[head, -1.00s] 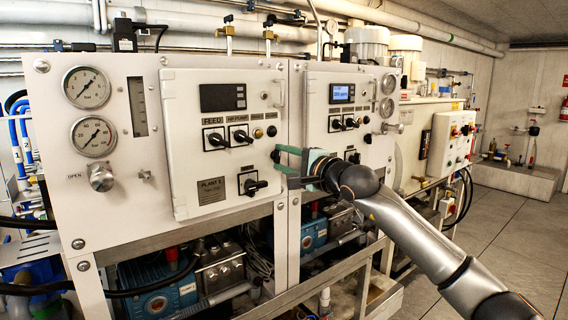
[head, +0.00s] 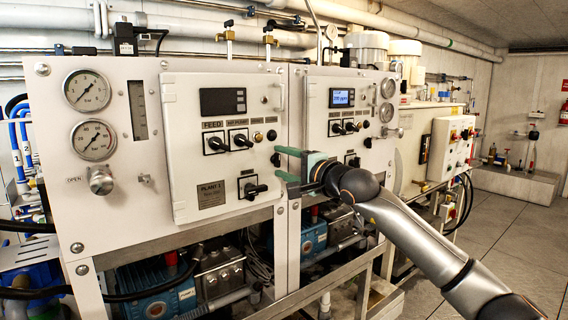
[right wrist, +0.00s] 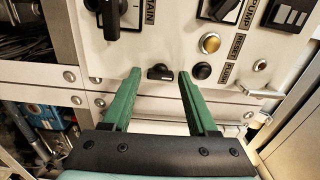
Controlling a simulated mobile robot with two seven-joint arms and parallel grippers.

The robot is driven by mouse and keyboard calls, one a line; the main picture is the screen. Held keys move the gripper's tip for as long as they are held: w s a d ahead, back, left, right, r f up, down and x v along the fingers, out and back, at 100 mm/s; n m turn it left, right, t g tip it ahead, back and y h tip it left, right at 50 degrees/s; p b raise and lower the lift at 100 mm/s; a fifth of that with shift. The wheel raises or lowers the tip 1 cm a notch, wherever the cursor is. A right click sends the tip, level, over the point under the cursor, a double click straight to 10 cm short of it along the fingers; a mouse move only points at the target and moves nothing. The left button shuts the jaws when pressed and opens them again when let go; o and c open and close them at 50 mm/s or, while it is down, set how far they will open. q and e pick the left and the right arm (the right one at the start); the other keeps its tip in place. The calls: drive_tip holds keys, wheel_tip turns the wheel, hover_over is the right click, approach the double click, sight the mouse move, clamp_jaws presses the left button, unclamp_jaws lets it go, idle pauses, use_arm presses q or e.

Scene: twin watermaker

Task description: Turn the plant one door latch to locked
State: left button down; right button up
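The plant one door (head: 222,145) is a white panel with a display, switches and a "PLANT 1" plate, and it looks closed. Its latch (head: 275,159) is a small black knob at the door's right edge. In the right wrist view the latch (right wrist: 160,73) lies between my two green fingers, its bar crosswise from one finger towards the other, with a gap on each side. My right gripper (head: 278,163) is open and empty, its fingertips close to the panel above and below the latch. Whether the fingers reach around the knob is unclear. My left gripper is not in view.
The black main switch (head: 252,188) sits left of my fingertips, and the door handle (head: 280,96) is above them. The plant two panel (head: 338,120) stands behind my right gripper. Pumps (head: 160,300) and pipes fill the frame below.

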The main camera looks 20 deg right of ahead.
drive_tip(key=shift+o, duration=0.8)
drive_tip(key=shift+s, duration=0.1)
drive_tip(key=shift+s+d, duration=0.15)
drive_tip(key=shift+s, duration=0.15)
drive_tip(key=b+v, duration=0.3)
drive_tip(key=v, duration=0.8)
drive_tip(key=shift+s, duration=0.35)
